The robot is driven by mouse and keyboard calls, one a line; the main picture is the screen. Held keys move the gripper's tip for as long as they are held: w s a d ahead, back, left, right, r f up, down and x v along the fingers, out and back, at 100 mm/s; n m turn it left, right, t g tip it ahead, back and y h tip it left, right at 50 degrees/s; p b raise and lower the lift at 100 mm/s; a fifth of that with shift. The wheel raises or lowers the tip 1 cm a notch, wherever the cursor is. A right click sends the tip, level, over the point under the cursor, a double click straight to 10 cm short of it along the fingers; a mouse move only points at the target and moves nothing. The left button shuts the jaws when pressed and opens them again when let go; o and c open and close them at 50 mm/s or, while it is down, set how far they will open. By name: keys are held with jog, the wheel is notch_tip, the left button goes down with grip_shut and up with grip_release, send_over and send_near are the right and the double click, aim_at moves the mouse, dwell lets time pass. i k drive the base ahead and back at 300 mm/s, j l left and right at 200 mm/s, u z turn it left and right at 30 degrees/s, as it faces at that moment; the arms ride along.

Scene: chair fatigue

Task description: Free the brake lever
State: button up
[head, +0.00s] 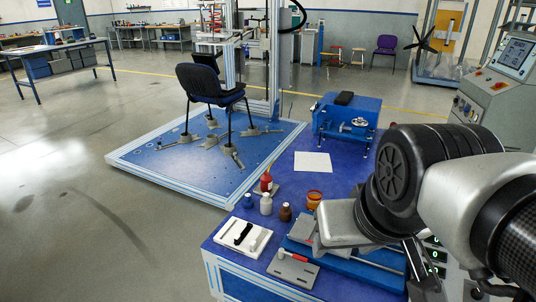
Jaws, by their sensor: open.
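A lever with a red grip (294,257) lies low across a grey metal plate (288,273) at the front of the blue bench. It looks like the brake lever, but I cannot tell what holds it. My gripper (318,240) reaches in from the right, above the blue fixture (368,268) and just behind and right of the red grip. Its grey body hides part of the fixture. The fingers are hard to make out; the gripper is open, and nothing shows held in it.
A white tray (261,246) with dark and light tools lies left of the lever. Small bottles (266,204) and an orange jar (314,200) stand behind. A blue vise-like machine (347,118) is at the bench's back. A chair (212,84) stands on the blue test platform.

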aim_at(294, 256)
jog(key=j+z, duration=0.5)
jog(key=j, duration=0.3)
jog(key=i+j+z, duration=0.35)
jog(key=j+z, duration=0.15)
jog(key=j, duration=0.2)
jog(key=l+u, duration=0.1)
jog(key=u, duration=0.45)
